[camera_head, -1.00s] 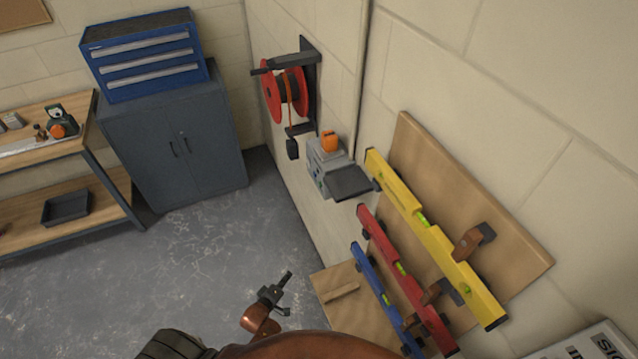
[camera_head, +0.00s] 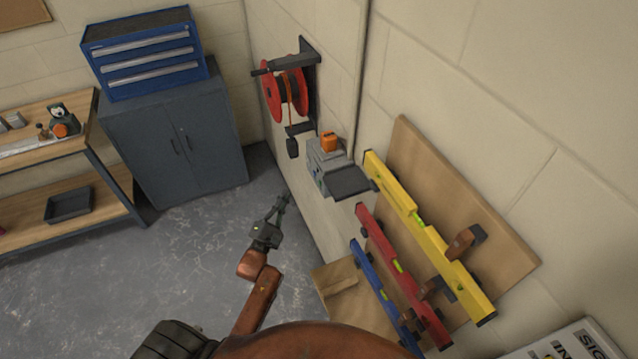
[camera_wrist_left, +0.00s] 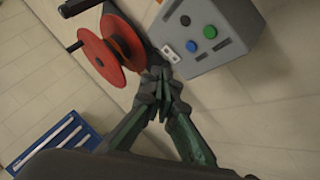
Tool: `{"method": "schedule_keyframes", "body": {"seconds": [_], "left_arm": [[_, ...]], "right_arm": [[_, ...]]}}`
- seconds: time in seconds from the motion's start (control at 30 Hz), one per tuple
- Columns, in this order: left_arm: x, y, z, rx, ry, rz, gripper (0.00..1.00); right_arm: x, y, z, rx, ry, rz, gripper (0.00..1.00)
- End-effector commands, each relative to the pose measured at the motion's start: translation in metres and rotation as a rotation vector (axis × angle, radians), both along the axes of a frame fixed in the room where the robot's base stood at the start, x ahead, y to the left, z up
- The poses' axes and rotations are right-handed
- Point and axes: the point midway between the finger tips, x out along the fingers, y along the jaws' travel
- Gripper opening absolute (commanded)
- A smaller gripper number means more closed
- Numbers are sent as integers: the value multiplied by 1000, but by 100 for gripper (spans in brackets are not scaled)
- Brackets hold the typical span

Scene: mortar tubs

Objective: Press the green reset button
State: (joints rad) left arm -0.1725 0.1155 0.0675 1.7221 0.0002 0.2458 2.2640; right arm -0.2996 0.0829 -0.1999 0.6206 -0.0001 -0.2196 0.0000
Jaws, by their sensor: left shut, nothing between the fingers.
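A grey wall box (camera_head: 328,160) is mounted on the right wall, with an orange item on its top. In the left wrist view the box (camera_wrist_left: 215,60) shows a green button (camera_wrist_left: 210,31), a blue button (camera_wrist_left: 196,48) and a dark button (camera_wrist_left: 185,20). My left gripper (camera_head: 283,200) is in front of the wall, below and left of the box. In the left wrist view my left gripper (camera_wrist_left: 158,75) is shut and empty, its fingertips beside the box's lower left edge and apart from the green button. My right gripper is not in view.
A red cable reel (camera_head: 285,92) hangs on the wall above left of the box. A dark flap (camera_head: 350,182) juts out near the box. A board with spirit levels (camera_head: 430,240) is at the right. Floor (camera_head: 130,270) is open at left.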

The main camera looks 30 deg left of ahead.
Motion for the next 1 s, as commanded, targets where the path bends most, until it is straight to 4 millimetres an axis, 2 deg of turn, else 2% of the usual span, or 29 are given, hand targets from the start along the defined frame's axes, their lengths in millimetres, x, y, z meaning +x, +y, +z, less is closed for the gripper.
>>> {"method": "schedule_keyframes", "body": {"seconds": [0.27,0.7,1.0], "left_arm": [[4,-3,-1,0,0,0,0],[46,-39,-3,0,0,0,0],[65,-55,-1,2,2,0,0]], "right_arm": [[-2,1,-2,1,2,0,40],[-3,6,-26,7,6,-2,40],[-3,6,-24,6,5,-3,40]]}}
